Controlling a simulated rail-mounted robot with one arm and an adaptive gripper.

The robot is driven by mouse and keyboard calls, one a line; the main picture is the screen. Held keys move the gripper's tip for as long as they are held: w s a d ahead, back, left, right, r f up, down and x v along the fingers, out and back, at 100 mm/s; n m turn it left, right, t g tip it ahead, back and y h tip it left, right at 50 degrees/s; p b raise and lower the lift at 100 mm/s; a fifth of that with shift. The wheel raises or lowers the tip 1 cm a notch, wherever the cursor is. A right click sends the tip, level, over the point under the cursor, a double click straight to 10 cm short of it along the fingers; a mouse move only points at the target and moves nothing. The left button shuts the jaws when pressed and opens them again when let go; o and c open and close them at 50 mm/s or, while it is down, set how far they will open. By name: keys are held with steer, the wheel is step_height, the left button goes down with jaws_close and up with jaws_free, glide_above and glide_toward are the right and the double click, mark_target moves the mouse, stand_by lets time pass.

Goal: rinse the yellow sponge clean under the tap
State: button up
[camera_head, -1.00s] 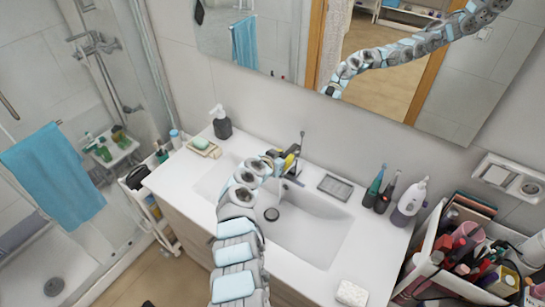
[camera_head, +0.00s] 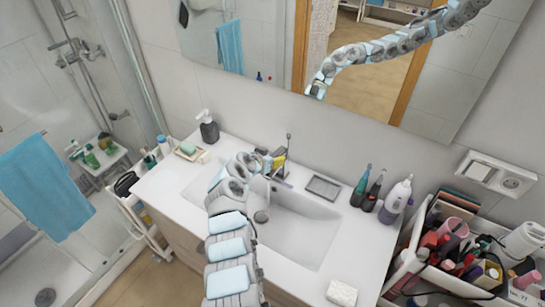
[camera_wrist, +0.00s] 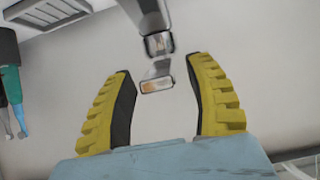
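My gripper (camera_head: 272,163) is at the back of the basin, close to the tap (camera_head: 287,150). In the wrist view my gripper (camera_wrist: 160,68) is open, its yellow fingers with dark inner pads wide apart. The metal tap (camera_wrist: 157,44) shows between and beyond them, and no sponge shows there. I cannot make out a clearly yellow sponge in either view. A pale cream block (camera_head: 341,293), perhaps a sponge, lies on the counter's front right edge. No running water can be seen. My arm hides part of the white basin (camera_head: 300,235).
A soap dish with a green bar (camera_head: 188,148) and a dark pump bottle (camera_head: 209,128) stand at the left. A full cosmetics box (camera_head: 440,275) is at far right.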

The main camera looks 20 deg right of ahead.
steer(key=shift+a+r, duration=0.1)
steer(key=v, duration=1.1)
steer(key=shift+s+a+r, duration=0.15)
steer(key=shift+s+a, duration=0.1)
stand_by(0.5)
stand_by(0.4)
